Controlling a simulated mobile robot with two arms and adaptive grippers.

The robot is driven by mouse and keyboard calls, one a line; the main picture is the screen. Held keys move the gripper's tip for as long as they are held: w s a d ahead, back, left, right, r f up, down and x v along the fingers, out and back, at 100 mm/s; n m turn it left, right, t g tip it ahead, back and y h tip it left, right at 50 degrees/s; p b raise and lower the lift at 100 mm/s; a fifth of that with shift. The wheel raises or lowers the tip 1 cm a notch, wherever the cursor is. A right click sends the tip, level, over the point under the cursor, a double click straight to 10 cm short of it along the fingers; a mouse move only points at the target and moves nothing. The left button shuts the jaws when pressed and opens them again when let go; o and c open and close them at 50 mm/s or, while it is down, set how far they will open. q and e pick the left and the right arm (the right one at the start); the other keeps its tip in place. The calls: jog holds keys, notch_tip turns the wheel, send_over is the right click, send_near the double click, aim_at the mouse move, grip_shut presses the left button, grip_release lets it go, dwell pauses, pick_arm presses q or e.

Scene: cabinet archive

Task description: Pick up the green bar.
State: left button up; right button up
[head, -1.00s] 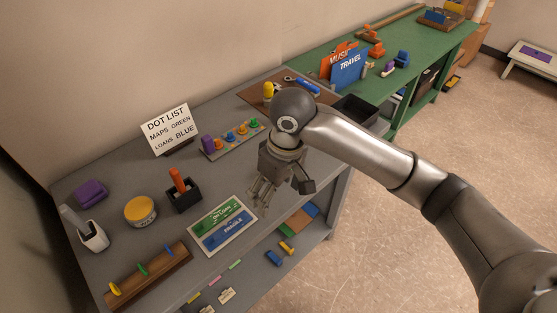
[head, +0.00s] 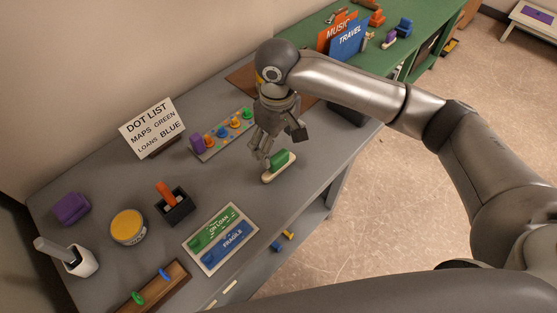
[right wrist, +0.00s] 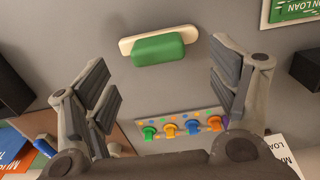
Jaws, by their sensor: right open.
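The green bar (head: 281,158) lies on a cream base near the front edge of the grey table, right of the ON LOAN / FRAGILE card. My right gripper (head: 262,152) is open and empty, just behind and above the bar, pointing down. In the right wrist view the green bar (right wrist: 158,49) with its cream strip lies ahead, between the spread fingers and apart from them. My left gripper is in neither view.
A row of colored pegs (head: 222,135) stands behind the gripper. The card (head: 222,238) lies to the left, with a black holder (head: 175,207) and yellow-topped tin (head: 128,227) beyond. The DOT LIST sign (head: 152,128) stands at the back.

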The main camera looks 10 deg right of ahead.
aim_at(278, 156)
jog(key=shift+f, duration=0.35)
notch_tip(278, 156, down, 5)
jog(key=shift+d+r+p, duration=0.1)
jog(key=shift+d+p, duration=0.05)
jog(key=shift+p, duration=0.5)
jog(key=c, duration=0.3)
jog(key=shift+c, duration=1.3)
jog(key=c, duration=0.6)
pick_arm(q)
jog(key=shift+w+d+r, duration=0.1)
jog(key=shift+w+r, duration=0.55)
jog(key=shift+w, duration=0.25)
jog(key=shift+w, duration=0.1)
